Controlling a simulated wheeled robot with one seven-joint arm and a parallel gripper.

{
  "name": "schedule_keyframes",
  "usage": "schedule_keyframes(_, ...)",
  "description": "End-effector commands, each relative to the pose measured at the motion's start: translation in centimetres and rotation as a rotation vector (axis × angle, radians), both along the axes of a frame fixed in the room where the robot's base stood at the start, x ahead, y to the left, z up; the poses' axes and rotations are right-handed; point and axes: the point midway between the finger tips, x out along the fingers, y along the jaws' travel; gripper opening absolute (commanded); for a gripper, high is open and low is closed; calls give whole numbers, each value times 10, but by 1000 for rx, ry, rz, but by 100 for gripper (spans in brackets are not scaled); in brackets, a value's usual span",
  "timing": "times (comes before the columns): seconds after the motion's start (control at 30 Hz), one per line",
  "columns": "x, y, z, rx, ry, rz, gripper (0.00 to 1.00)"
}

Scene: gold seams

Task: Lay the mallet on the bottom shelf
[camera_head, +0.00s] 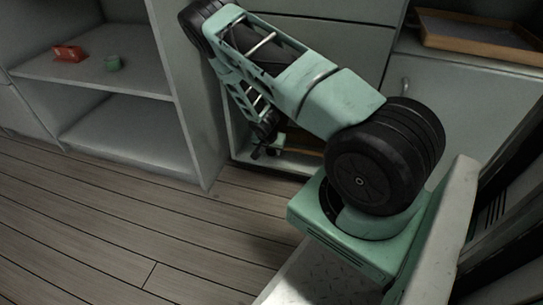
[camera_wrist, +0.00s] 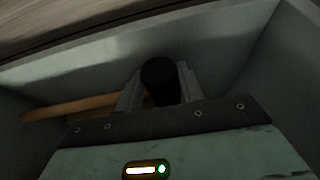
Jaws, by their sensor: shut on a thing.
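The mallet has a dark round head (camera_wrist: 159,78) and a pale wooden handle (camera_wrist: 68,107). In the wrist view the head is between the two fingers of my gripper (camera_wrist: 160,88), which is shut on the mallet, and the handle points left. Pale walls surround it in a box-like space. In the head view my gripper (camera_head: 266,150) is low at the opening of the cabinet under the drawers, and a brown strip (camera_head: 304,150) shows beside it; I cannot tell if it is the handle. The open shelf unit at left has a bottom shelf (camera_head: 120,135), bare where visible.
A wooden tray (camera_head: 480,42) lies on the counter at upper right. The plank floor (camera_head: 110,225) at left is clear.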

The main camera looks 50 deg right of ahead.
Motion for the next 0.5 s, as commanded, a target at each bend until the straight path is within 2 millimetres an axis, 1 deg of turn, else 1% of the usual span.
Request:
schedule_keyframes(0.03, 0, -1, -13, -2, 0, 1, 4)
schedule_keyframes(0.1, 0, -1, -18, -3, -1, 0, 4)
schedule_keyframes(0.37, 0, -1, -16, -2, -2, -1, 4)
schedule_keyframes(0.5, 0, -1, -20, -2, -1, -1, 4)
